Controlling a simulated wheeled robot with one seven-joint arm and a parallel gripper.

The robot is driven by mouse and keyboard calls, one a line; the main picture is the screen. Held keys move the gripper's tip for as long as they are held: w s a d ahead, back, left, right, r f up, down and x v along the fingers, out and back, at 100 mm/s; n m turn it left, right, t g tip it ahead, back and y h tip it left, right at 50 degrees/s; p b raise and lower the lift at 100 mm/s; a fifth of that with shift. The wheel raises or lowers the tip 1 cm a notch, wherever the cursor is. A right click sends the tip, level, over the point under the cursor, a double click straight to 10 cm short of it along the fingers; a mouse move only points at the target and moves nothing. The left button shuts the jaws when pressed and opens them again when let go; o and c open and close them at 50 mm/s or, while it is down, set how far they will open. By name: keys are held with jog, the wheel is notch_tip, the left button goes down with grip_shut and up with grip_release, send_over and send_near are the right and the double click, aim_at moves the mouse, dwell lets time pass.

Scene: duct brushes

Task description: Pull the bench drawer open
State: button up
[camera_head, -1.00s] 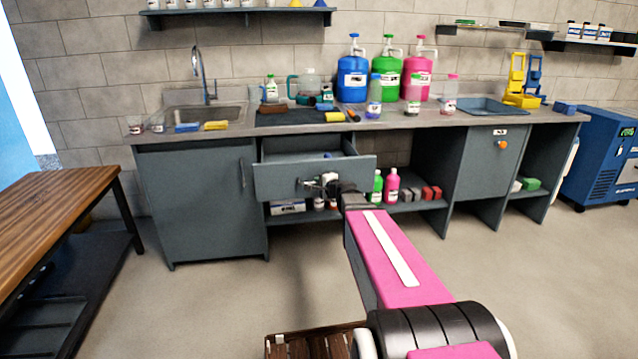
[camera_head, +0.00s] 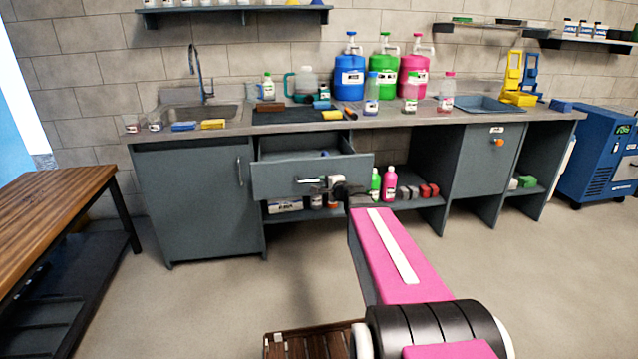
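The grey bench drawer (camera_head: 275,180) stands pulled out from under the worktop, left of the bench's middle. Its open top shows a dark inside with a small bluish item (camera_head: 325,154) in it. The drawer's bar handle (camera_head: 306,181) shows at the middle of its front. My gripper (camera_head: 330,184) is at the right part of the handle, seen from behind and small. Its fingers are partly hidden by its own body, so I cannot tell whether they close on the handle or only lie beside it.
A closed cupboard (camera_head: 195,205) stands left of the drawer. Green (camera_head: 375,185) and pink (camera_head: 389,184) bottles stand on the lower shelf, right of my gripper. A wooden-topped table (camera_head: 50,205) is at the left.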

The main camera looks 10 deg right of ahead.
jog(key=v, duration=0.5)
jog(key=s+a+f+n+g, duration=0.8)
jog(key=f+n, duration=0.1)
jog(key=f, duration=0.2)
jog(key=s+d+f+n+g+h, duration=0.4)
jog(key=s+f+n+g+h, duration=0.1)
jog(key=s, duration=0.5)
jog(key=shift+f+g+h, duration=0.6)
jog(key=shift+f+g, duration=0.2)
jog(key=shift+f, duration=0.5)
